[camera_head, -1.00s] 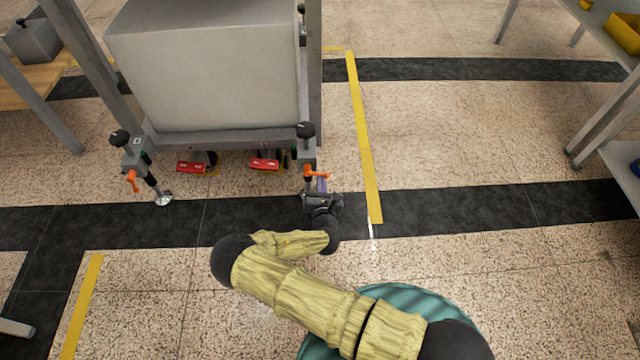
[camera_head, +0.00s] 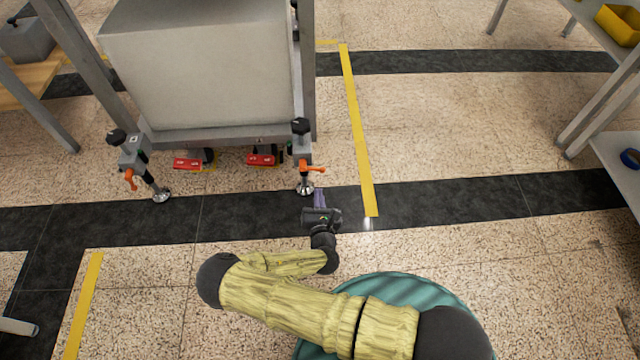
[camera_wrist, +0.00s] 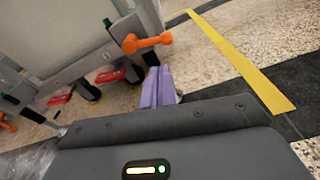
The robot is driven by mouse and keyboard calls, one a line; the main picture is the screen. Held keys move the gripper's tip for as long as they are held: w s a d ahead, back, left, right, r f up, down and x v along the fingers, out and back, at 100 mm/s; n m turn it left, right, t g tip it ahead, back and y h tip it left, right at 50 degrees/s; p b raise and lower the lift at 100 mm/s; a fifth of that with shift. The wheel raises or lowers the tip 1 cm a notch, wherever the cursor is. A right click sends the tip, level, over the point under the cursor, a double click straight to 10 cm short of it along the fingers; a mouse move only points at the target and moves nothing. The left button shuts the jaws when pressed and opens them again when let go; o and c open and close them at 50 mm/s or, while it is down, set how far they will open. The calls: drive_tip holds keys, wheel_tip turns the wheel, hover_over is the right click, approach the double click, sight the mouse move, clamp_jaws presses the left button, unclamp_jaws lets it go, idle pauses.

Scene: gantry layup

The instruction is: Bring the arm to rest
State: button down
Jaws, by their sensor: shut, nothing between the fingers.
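My gripper (camera_head: 319,197) is at the end of my yellow arm, low in front of the right front leg of the grey gantry frame. Its purple fingers are together with nothing between them. In the wrist view the fingers (camera_wrist: 158,88) point toward the foot of that leg and hide part of it. The leg's orange handle (camera_head: 311,168) is just beyond the fingertips, and it also shows in the wrist view (camera_wrist: 146,42). I see a gap between the gripper and the handle in the wrist view.
The gantry frame (camera_head: 225,138) carries a large grey block (camera_head: 200,75). Its left front foot (camera_head: 161,195) stands on the floor. Red-pedalled casters (camera_head: 187,163) sit beneath. A yellow floor line (camera_head: 358,135) runs to the right. A bench (camera_head: 590,110) stands far right, with open floor between.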

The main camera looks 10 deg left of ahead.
drive_tip(key=w+d+r+m+g+h+p, duration=0.1)
drive_tip(key=d+r+m+g+h+p, duration=0.3)
drive_tip(key=r+m, duration=0.55)
drive_tip(key=d+r+m+g+h+p, duration=0.2)
drive_tip(key=d+r+m+g+p, duration=0.35)
drive_tip(key=m, duration=0.75)
drive_tip(key=s+d+r+m+g+y+p, duration=0.15)
drive_tip(key=s+d+r+m, duration=0.35)
drive_tip(key=r, duration=0.6)
drive_tip(key=s+d+r+m+g+p, duration=0.1)
drive_tip(key=s+d+r+m+p, duration=0.25)
drive_tip(key=r, duration=0.65)
drive_tip(key=s+d+r+m+g+y+p, duration=0.15)
drive_tip(key=s+d+r+m, duration=0.4)
drive_tip(key=r, duration=0.55)
wheel_tip(320, 180, up, 38)
drive_tip(key=p, duration=3.7)
drive_tip(key=shift+s+f+h, duration=0.15)
drive_tip(key=shift+f+h, duration=0.05)
drive_tip(key=shift+h, duration=0.2)
